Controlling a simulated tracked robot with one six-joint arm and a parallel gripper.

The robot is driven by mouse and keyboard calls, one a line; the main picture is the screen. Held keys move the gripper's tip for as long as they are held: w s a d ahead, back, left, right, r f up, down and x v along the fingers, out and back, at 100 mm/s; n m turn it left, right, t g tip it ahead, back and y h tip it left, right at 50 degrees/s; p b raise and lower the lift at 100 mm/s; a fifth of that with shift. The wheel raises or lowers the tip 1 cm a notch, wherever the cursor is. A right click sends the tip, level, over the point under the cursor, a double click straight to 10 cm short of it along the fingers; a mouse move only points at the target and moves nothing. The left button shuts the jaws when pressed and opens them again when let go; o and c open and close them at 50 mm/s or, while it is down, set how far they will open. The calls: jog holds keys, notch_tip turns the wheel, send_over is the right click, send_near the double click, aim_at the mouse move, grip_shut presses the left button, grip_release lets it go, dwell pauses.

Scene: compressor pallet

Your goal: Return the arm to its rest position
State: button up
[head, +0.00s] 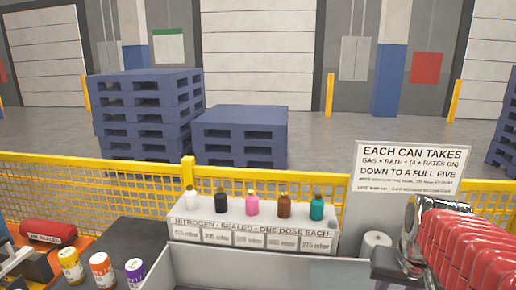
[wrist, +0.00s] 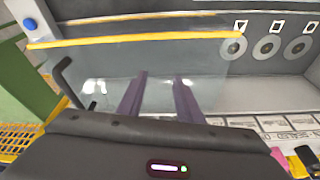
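My gripper (wrist: 161,78) shows in the wrist view as two dark purple fingers reaching up from a dark housing. The fingers are apart with nothing held between them. Behind them is a clear panel (wrist: 100,62) with a yellow strip along its top; I cannot tell how near it is. In the head view I cannot make out my gripper for certain.
A yellow mesh fence (head: 90,180) crosses the head view. Several small bottles stand on a white nitrogen rack (head: 255,215). Coloured cans, such as a yellow one (head: 70,265), stand at left. Red finned parts (head: 470,250) and a sign (head: 410,172) are at right.

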jog(key=s+a+n+t+y, duration=0.1)
jog(key=s+a+n, duration=0.3)
jog(key=a, duration=1)
jog(key=s+t, duration=0.1)
jog(key=s, duration=0.1)
jog(key=shift+s+a+n+t, duration=0.3)
jog(key=shift+s+a, duration=0.1)
jog(key=shift+d, duration=0.15)
